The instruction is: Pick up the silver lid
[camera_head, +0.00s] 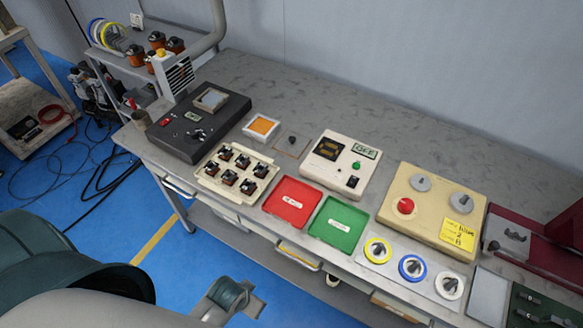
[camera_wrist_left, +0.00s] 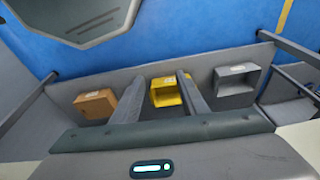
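No object is plainly marked as the silver lid. One candidate is a flat grey square with a dark knob (camera_head: 291,141), lying on the workbench (camera_head: 395,128) behind the red and green trays. A silvery square plate (camera_head: 211,98) on top of the black device is another; I cannot tell which is the lid. My left gripper (camera_head: 238,300) is low, in front of the bench and apart from both. My right gripper is not in view.
The black device (camera_head: 175,138), coil holder (camera_head: 208,181), orange square (camera_head: 261,128), red tray (camera_head: 290,204), green tray (camera_head: 338,236), white meter (camera_head: 325,175) and beige box (camera_head: 390,208) crowd the bench.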

